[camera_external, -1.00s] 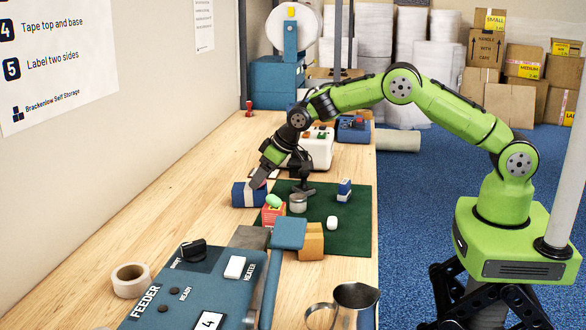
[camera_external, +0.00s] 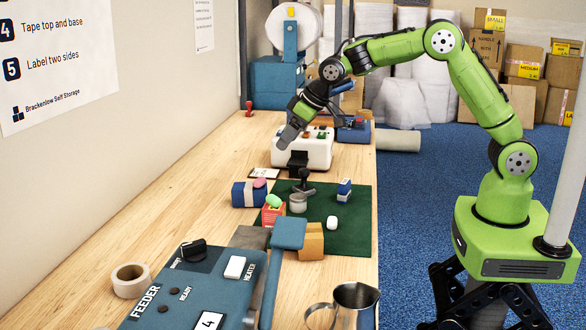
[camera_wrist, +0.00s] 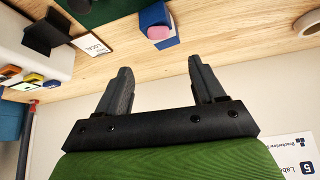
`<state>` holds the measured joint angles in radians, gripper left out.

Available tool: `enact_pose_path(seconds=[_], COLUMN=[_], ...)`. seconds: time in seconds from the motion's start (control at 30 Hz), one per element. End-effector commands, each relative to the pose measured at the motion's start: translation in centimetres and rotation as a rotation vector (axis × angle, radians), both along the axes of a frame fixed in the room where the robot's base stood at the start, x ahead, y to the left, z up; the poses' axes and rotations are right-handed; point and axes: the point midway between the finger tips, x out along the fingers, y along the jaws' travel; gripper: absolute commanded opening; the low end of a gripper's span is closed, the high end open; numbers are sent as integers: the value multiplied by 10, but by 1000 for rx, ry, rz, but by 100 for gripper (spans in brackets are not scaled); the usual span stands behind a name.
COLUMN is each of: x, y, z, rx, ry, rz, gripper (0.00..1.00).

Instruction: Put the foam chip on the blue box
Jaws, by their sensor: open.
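The blue box (camera_external: 240,195) has a white band and lies on the wooden bench at the left edge of the green mat. A rounded pink piece, seemingly the foam chip (camera_external: 260,183), rests on its top. In the wrist view, the pink piece (camera_wrist: 158,32) lies on the blue box (camera_wrist: 152,14) at the top middle. My gripper (camera_external: 287,142) is up and behind the box, apart from it, near the white machine. In the wrist view my gripper's fingers (camera_wrist: 160,65) are spread with nothing between them.
The green mat (camera_external: 345,240) holds a grey tamper-like tool, a small blue-and-white block and a white piece. A red box (camera_external: 272,216) with a green piece on top stands close to the blue box. The white machine (camera_external: 318,152) stands behind.

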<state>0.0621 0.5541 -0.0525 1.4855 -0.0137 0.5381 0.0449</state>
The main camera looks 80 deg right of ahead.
Motion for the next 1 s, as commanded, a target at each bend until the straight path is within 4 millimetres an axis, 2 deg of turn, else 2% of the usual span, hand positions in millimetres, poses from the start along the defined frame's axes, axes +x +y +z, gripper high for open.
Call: enact_pose_path(seconds=[0.03,0.07,0.1,0.17,0.27,0.3,0.37,0.4,0.5,0.53,0.6,0.7,1.0], x=[-19,-33,-56,-93,-163,-193,-239,-268,-332,-346,-371,-388,-389], y=[5,9,14,21,33,37,43,47,52,53,55,56,56], z=[24,36,52,73,99,105,108,107,95,90,80,71,70], rx=[3,5,8,12,16,17,16,15,10,8,5,3,2], ry=[-7,-6,-1,6,19,25,33,39,54,57,66,72,74], rz=[7,12,19,31,54,65,81,91,113,118,127,133,132], gripper=[68,68,68,68,68,68,68,68,68,68,68,68,68])
